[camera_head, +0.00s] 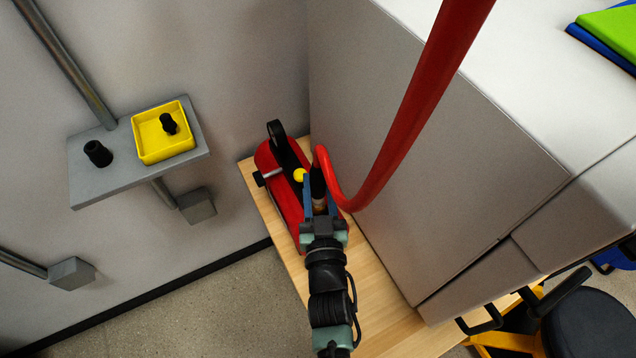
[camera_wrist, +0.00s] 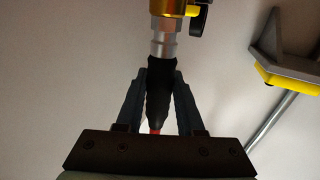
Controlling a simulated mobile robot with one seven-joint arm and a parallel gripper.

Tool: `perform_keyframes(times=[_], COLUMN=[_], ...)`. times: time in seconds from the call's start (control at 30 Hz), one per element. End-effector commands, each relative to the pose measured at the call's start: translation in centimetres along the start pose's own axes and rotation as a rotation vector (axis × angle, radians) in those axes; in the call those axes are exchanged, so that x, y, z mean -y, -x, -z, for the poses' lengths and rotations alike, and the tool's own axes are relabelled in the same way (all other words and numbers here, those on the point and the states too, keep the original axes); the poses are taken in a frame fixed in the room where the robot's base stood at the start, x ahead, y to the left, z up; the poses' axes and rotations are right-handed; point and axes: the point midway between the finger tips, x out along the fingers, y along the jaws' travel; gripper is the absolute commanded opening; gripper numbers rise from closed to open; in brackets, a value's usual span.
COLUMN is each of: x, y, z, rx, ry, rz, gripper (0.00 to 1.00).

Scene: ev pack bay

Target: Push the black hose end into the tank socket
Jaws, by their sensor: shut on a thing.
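The red tank (camera_head: 277,185) with a black handle stands on a wooden bench. A yellow part (camera_head: 299,175) shows at its side. In the wrist view, the silver socket (camera_wrist: 163,42) hangs below a yellow fitting (camera_wrist: 168,6) with a black lever. My gripper (camera_head: 319,182) is beside the tank, its fingers shut on the black hose end (camera_wrist: 159,95). The hose end's tip lines up with the socket's mouth and appears to meet it; I cannot tell how far in it is. The red hose (camera_head: 405,125) bends up from the hose end.
A grey cabinet (camera_head: 400,90) stands close on the right, with the red hose in front of it. On the left wall, a grey shelf (camera_head: 87,185) bears a yellow tray (camera_head: 150,153) and black pieces. The wooden bench (camera_head: 375,320) is bare near the front. A black stool (camera_head: 595,325) stands at lower right.

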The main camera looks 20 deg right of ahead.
Motion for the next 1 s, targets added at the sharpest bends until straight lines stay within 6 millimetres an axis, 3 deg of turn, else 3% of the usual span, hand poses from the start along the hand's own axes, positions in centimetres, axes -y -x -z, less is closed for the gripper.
perform_keyframes(times=[0.33, 0.37, 0.53, 0.77, 0.9, 1.0], x=[0.03, 0.03, 0.01, 0.00, -0.01, -0.01], y=[0.02, 0.02, 0.02, 0.02, 0.05, 0.05], z=[0.19, 0.20, 0.19, 0.15, 0.04, 0.07], rx=[0.000, 0.000, 0.000, 0.001, 0.004, 0.003], ry=[0.001, 0.001, 0.000, 0.000, 0.000, 0.000], rz=[0.001, 0.001, 0.000, 0.000, 0.000, 0.000], gripper=[0.00, 0.38, 0.69, 0.72, 0.97, 1.00])
